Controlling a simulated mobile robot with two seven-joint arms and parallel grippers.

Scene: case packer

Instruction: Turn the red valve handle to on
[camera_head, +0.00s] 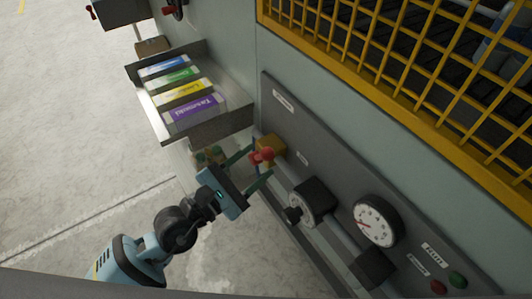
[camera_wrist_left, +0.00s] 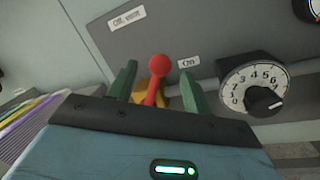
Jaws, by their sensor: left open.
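The red valve handle (camera_head: 262,156) sits on a yellow valve body (camera_head: 272,146) on the grey control panel. It also shows in the left wrist view (camera_wrist_left: 157,68), its round red knob standing between my two green fingers. My left gripper (camera_head: 252,168) is open, one finger on each side of the handle; I cannot tell whether either finger touches it. A label reading "On" (camera_wrist_left: 187,63) is just right of the knob in the wrist view. Another label (camera_wrist_left: 127,18) is at the upper left, its text hard to read. My right gripper is out of view.
A black dial (camera_head: 302,203) and a white gauge (camera_head: 376,220) are on the panel to the right. A green button (camera_head: 457,279) and a red button (camera_head: 438,286) are at its lower end. A metal tray (camera_head: 192,129) of coloured boxes stands at upper left. A yellow guard (camera_head: 390,50) is above.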

